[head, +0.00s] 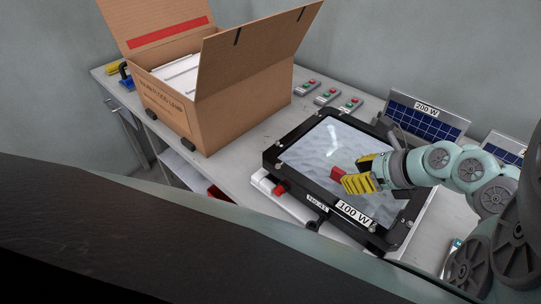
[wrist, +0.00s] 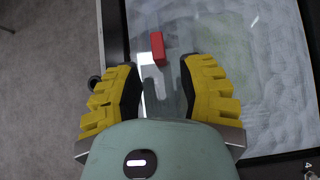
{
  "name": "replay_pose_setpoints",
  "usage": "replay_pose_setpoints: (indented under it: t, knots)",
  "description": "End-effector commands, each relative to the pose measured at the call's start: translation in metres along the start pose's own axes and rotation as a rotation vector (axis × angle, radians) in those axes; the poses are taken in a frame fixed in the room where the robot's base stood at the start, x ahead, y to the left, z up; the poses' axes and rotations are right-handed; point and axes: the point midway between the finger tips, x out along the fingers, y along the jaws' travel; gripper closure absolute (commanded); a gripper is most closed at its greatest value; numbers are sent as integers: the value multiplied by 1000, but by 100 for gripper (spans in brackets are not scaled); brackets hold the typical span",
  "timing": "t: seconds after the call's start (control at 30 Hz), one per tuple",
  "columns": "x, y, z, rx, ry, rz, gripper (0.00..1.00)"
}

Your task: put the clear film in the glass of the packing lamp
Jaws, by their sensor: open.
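The lamp labelled 100 W (head: 383,237) lies face up on the bench, a black frame around its glass. A pale, rippled clear film (head: 318,150) appears to cover the glass; in the wrist view it fills the right side (wrist: 245,60). A small red block or tab (head: 338,173) lies on this surface; it also shows in the wrist view (wrist: 158,48). I cannot tell whether it is joined to the film. My gripper (head: 361,172) is open over the glass. In the wrist view its yellow fingers (wrist: 160,68) are apart, with the red piece just beyond their tips, between them.
An open cardboard box (head: 240,112) with white contents stands left on the bench. Several small button boxes (head: 327,95) lie behind the lamp. A solar panel marked 200 W (head: 425,120) stands at the back right. Bare bench shows between box and lamp.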

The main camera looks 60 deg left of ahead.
Motion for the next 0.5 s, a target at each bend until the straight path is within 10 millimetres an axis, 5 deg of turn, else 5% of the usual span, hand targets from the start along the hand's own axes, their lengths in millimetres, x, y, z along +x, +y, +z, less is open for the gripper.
replay_pose_setpoints:
  t: [0.5]
  knots:
    - [-74, -2, -1, 2, -1, -6, 61]
